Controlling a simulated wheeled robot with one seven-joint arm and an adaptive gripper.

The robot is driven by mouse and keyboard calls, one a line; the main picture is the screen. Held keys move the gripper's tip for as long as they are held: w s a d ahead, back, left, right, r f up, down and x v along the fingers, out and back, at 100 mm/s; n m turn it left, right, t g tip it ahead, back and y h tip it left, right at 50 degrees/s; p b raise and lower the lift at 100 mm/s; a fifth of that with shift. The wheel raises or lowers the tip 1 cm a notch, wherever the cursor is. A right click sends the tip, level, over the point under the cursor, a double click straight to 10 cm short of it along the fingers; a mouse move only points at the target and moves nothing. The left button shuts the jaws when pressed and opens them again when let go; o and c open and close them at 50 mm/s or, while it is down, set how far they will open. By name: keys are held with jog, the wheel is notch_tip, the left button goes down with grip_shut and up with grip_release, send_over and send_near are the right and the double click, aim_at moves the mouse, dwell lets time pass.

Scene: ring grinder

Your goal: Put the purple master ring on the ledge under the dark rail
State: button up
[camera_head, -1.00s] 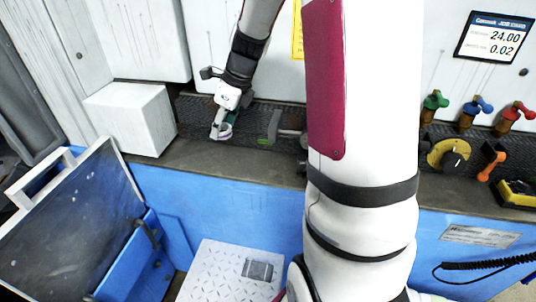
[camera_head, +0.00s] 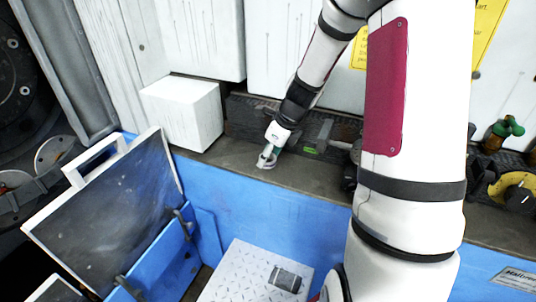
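My gripper (camera_head: 267,157) points down at the ledge (camera_head: 235,160), in front of the dark rail (camera_head: 243,115). It is small in the view, and its fingertips look at or just above the ledge surface. A pale, greenish patch shows between or beside the fingers. I cannot tell whether it is a ring or part of the gripper, nor whether the fingers are shut on it. I cannot make out the purple master ring clearly. My own arm hides part of the rail and ledge on the right.
A white box (camera_head: 184,115) juts out left of the gripper. A grey lever with a green mark (camera_head: 318,140) stands at the rail to the right. A dark cylinder (camera_head: 285,279) lies on a pale plate (camera_head: 235,272).

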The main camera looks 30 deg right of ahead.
jog(key=shift+f, duration=0.15)
jog(key=o, duration=1.2)
jog(key=shift+o, duration=0.2)
jog(key=p+v, duration=0.1)
jog(key=v, duration=1.1)
jog(key=s+a+r+n, duration=0.4)
jog(key=a+r+n, duration=0.2)
jog(key=a+n, duration=0.2)
jog(key=s+a+r+n+h, duration=0.1)
jog(key=s+a+n, duration=0.3)
jog(key=s+n, duration=0.5)
jog(key=s+a+r+n+h, duration=0.1)
jog(key=s+a+r+n, duration=0.1)
jog(key=s+a+n, duration=0.3)
jog(key=s+n, duration=0.4)
jog(key=n, duration=0.4)
jog(key=shift+s+r, duration=0.35)
jog(key=shift+s, duration=0.05)
